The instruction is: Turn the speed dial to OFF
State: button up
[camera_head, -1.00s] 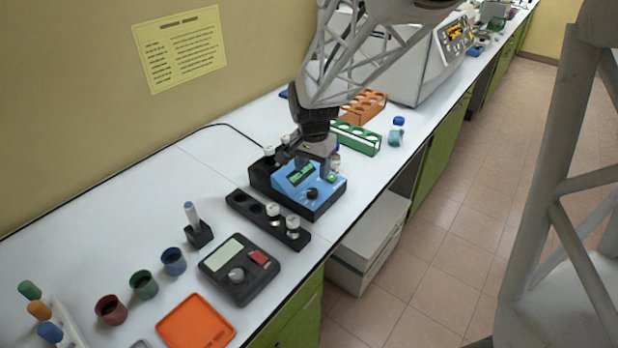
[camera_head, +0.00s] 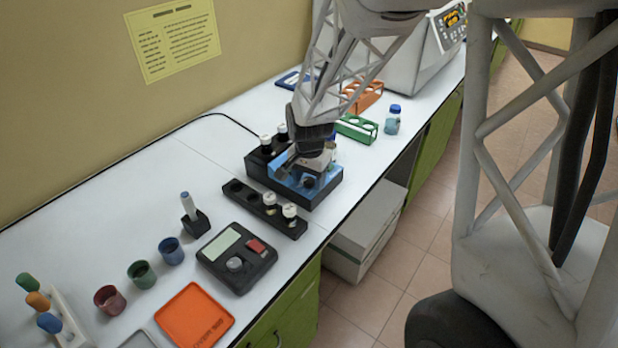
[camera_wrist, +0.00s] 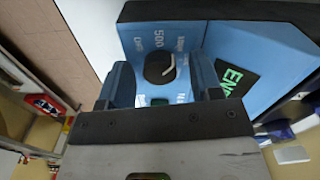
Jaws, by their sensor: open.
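The black speed dial (camera_wrist: 159,68) with a pale pointer line sits on the blue sloped panel (camera_wrist: 262,48) of a black-based device; it also shows in the head view (camera_head: 308,181). Panel lettering around it includes "500"; other labels are partly hidden. My gripper (camera_wrist: 162,80) is open, with one finger at each side of the dial and gaps visible between. I cannot tell how deep the fingertips reach. In the head view my gripper (camera_head: 312,168) is low over the panel and hides much of it, including the green display (camera_wrist: 235,80).
A black vial rack (camera_head: 252,202) stands in front of the device. A black instrument with a grey knob (camera_head: 235,264) and an orange tray (camera_head: 194,316) lie nearer. Green (camera_head: 357,128) and orange (camera_head: 362,97) racks and a blue-capped bottle (camera_head: 392,121) stand behind. Bench front edge is close on the right.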

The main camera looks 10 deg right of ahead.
jog(key=c, duration=0.9)
jog(key=shift+n, duration=0.5)
jog(key=n, duration=0.3)
jog(key=shift+n, duration=0.3)
jog(key=n, duration=0.4)
jog(key=shift+n, duration=0.3)
jog(key=n, duration=0.4)
jog(key=shift+n, duration=0.3)
jog(key=n, duration=0.4)
